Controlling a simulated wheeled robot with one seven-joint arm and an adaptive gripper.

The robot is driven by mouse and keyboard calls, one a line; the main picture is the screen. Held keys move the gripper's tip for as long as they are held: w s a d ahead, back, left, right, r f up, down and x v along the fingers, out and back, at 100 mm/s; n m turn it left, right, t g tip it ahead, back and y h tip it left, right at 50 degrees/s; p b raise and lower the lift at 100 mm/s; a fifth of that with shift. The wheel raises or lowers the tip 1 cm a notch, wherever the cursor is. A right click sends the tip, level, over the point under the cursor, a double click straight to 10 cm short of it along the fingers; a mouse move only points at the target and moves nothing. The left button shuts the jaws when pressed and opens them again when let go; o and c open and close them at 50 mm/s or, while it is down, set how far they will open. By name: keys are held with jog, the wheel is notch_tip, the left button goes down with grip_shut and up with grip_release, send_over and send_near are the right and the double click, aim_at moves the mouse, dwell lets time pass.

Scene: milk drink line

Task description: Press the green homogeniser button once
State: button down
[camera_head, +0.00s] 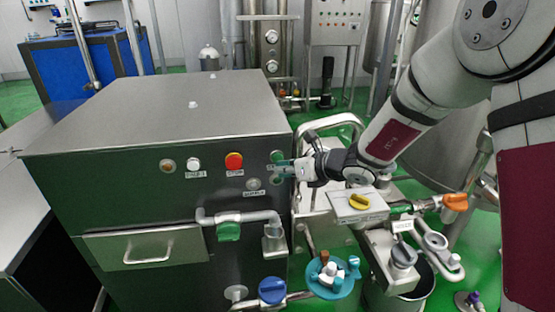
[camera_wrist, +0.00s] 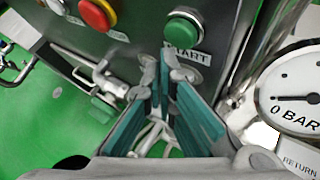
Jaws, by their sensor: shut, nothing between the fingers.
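The green button (camera_wrist: 184,27) is round and set in a metal ring on the machine's dark front panel. In the wrist view it stands clear just above my fingertips, over a label that ends in "ART" and is partly covered. My gripper (camera_wrist: 168,62) is shut and empty, with teal pads on its fingers. In the head view my gripper (camera_head: 277,168) is at the right end of the panel. There the green button (camera_head: 277,156) shows just above the fingertips. I cannot tell whether the tips touch the panel.
A red button (camera_head: 234,161) and a white button (camera_head: 193,164) lie left of the green one. A pipe with a green valve handle (camera_head: 229,231) juts out below. A pressure gauge (camera_wrist: 298,92) is at the right in the wrist view.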

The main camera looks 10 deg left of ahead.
jog(key=shift+w, duration=0.15)
jog(key=shift+w+a, duration=0.15)
jog(key=shift+w, duration=0.15)
jog(key=shift+w+a, duration=0.1)
jog(key=shift+w, duration=0.3)
dwell(0.7)
dwell(0.4)
jog(key=shift+s+d, duration=0.25)
jog(key=shift+s, duration=0.6)
jog(key=shift+s, duration=0.1)
jog(key=s, duration=0.2)
jog(key=s+d, duration=0.1)
jog(key=s, duration=0.1)
jog(key=shift+s+d, duration=0.2)
jog(key=shift+s, duration=0.1)
jog(key=shift+r, duration=0.1)
